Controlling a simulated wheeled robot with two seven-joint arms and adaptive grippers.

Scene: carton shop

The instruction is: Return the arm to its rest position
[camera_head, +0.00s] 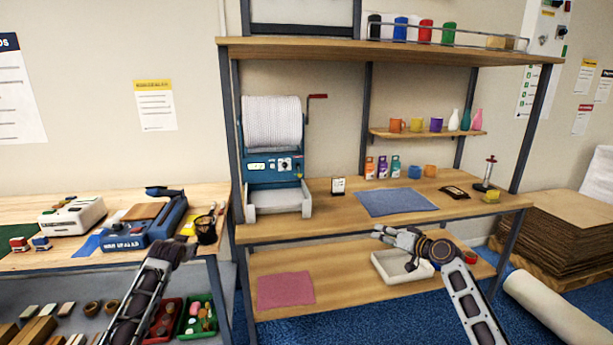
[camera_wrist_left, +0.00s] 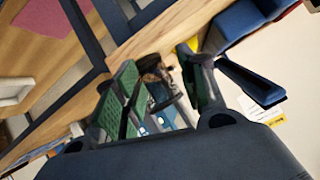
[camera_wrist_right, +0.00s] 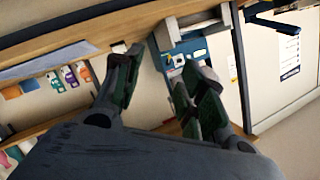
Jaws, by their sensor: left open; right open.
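My left arm comes up from the bottom left in the head view, and its gripper (camera_head: 180,248) is in front of the left bench's front edge. In the left wrist view, the left gripper's green-padded fingers (camera_wrist_left: 165,95) are apart with nothing held between them. My right arm rises from the bottom right, and its gripper (camera_head: 385,234) points left in front of the shelf unit, between its worktop and lower shelf. In the right wrist view, the right gripper's fingers (camera_wrist_right: 160,90) are apart and empty.
The shelf unit's worktop (camera_head: 330,208) bears a blue paper machine (camera_head: 275,165) and a blue cloth (camera_head: 396,202). Its lower shelf (camera_head: 345,300) holds a pink sheet (camera_head: 285,290) and a white tray (camera_head: 400,268). A blue sealer (camera_head: 140,228) and a mesh cup (camera_head: 206,230) stand on the left bench.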

